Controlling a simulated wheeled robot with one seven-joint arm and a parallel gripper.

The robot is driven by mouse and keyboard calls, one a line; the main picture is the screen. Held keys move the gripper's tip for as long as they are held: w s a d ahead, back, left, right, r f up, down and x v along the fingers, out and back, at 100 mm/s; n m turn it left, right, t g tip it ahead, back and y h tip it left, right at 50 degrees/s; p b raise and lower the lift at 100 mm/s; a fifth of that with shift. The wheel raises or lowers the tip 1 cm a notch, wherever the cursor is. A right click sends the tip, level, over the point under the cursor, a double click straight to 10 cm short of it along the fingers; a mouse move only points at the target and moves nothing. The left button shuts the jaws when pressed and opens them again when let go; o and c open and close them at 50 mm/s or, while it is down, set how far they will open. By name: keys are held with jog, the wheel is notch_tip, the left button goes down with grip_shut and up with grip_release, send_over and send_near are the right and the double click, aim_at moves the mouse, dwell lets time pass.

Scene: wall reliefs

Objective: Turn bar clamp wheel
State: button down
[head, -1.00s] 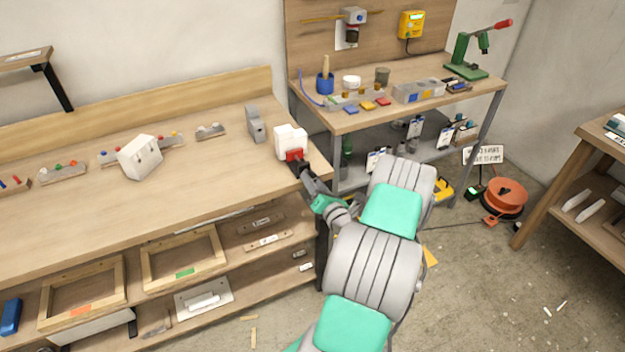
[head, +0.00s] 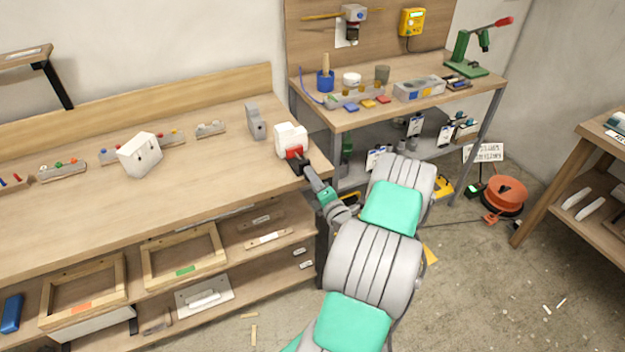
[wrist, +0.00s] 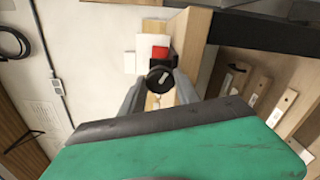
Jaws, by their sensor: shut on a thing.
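A small black wheel (wrist: 161,78) with a pale bar mark sits in front of a red block in the wrist view. My gripper (wrist: 160,88) has one finger on each side of the wheel and is shut on it. In the head view the red part (head: 295,153) sits at the front of a white block (head: 291,138) near the right end of the workbench. My gripper (head: 303,164) reaches it from the front right, and the wheel is mostly hidden there. The clamp's bar cannot be made out clearly.
The wooden workbench (head: 75,215) carries another white block (head: 139,155), a grey upright piece (head: 256,122) and several small racks along the back. A second table (head: 340,122) with tools stands behind on the right. An orange reel (head: 506,192) lies on the floor.

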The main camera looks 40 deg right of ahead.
dwell(0.3)
jog(key=c, duration=0.9)
grip_release()
jog(key=shift+a+f, duration=0.1)
